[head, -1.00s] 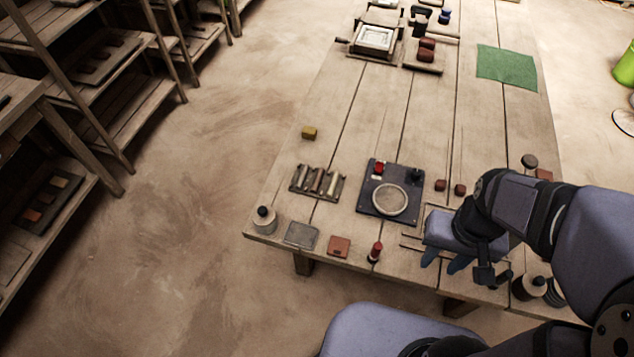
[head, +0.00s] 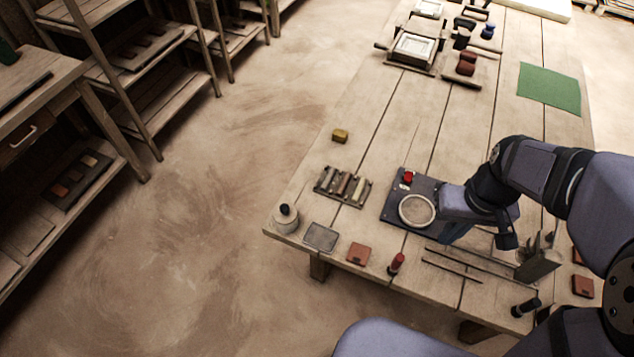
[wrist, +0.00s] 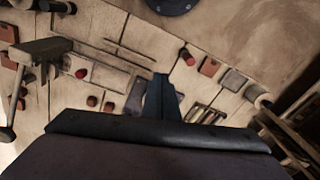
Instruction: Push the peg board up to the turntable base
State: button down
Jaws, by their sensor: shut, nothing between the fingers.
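The turntable base (head: 393,214) is a dark blue plate with a pale round disc, a red knob and a dark knob, on the near part of the table. A dark rack (head: 323,188) with several pale and brown rods lies to its left, with a narrow strip of bare wood between them. It looks most like the peg board, but I cannot be sure. It also shows in the wrist view (wrist: 203,113). My gripper (head: 452,236) is shut and empty, low beside the base's right edge. Contact cannot be told. My gripper (wrist: 161,90) hides part of the table in the wrist view.
A red-topped peg (head: 396,264), a red-brown tile (head: 358,254), a grey tile (head: 321,237) and a pale canister (head: 286,219) line the near edge. Thin rods (head: 451,265) lie right of them. A yellow block (head: 340,136) sits beyond the rack. Bare wood lies beyond the base.

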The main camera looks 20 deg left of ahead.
jog(key=w+a+f+n+y+b, duration=0.1)
jog(key=w+a+f+n+b, duration=0.15)
jog(key=w+a, duration=0.4)
jog(key=w+a+f+n+y+b, duration=0.1)
jog(key=w+a+n+b, duration=0.25)
jog(key=a, duration=0.55)
jog(key=w+a+f+n+y+b, duration=0.15)
jog(key=a+n, duration=0.25)
jog(key=a, duration=0.6)
jog(key=a+f+n+b, duration=0.25)
jog(key=a+n, duration=0.25)
jog(key=a, duration=0.6)
jog(key=x, duration=0.9)
jog(key=shift+f, duration=0.25)
jog(key=shift+w+d+f+p, duration=0.15)
jog(key=shift+d+p, duration=0.1)
jog(key=shift+p, duration=0.05)
jog(key=shift+d, duration=1.75)
